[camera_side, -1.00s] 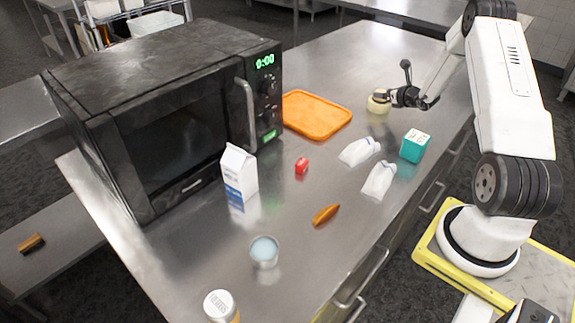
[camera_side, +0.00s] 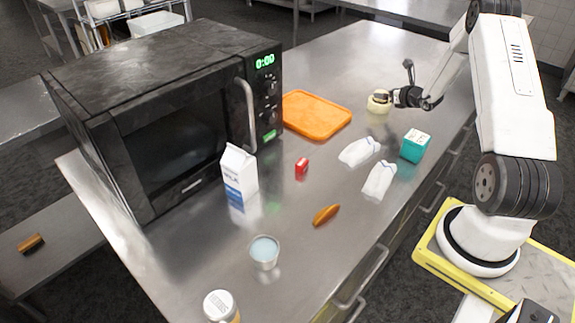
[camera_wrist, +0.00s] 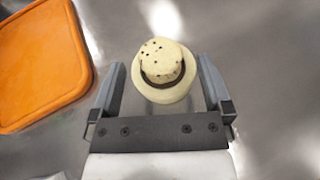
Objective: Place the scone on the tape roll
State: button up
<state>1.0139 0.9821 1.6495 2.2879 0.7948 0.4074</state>
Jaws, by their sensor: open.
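The scone (camera_wrist: 161,58) is pale with dark specks and sits on top of the tape roll (camera_wrist: 163,92) in the wrist view. The tape roll is cream with a dark inner ring and stands on the steel table. In the side view the tape roll (camera_side: 378,104) is at the far right part of the table, with the scone small on top of it. My gripper (camera_wrist: 163,88) is open, its two fingers on either side of the scone and tape roll with gaps showing. In the side view my gripper (camera_side: 392,97) is just right of the stack.
An orange tray (camera_side: 316,115) lies left of the stack. A teal box (camera_side: 415,146) and two white packets (camera_side: 360,151) lie nearer the camera. A microwave (camera_side: 170,110) stands at left. A milk carton (camera_side: 239,176), a red item, a bread-like item and a cup are farther forward.

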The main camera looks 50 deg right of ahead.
jog(key=v, duration=0.6)
jog(key=shift+s, duration=0.15)
jog(key=shift+a, duration=0.15)
dwell(0.3)
jog(key=w+a+r+n+g+y, duration=0.1)
jog(key=w+a+n+g+y, duration=0.15)
jog(key=a+n, duration=0.5)
jog(key=w+a+n+g+y, duration=0.1)
jog(key=a+n+y, duration=0.3)
jog(key=a, duration=0.7)
jog(key=w+a+r+n+g+y, duration=0.1)
jog(key=a+n+g+y, duration=0.15)
jog(key=a+n, duration=0.45)
jog(key=s+a+r+n+g+h, duration=0.1)
jog(key=s+a+n+g+h, duration=0.1)
jog(key=s+a+n, duration=0.3)
jog(key=s+a+r+n+g+h, duration=0.2)
jog(key=s+a+n, duration=0.4)
jog(key=a+n, duration=0.7)
jog(key=n, duration=0.4)
jog(key=shift+a, duration=0.25)
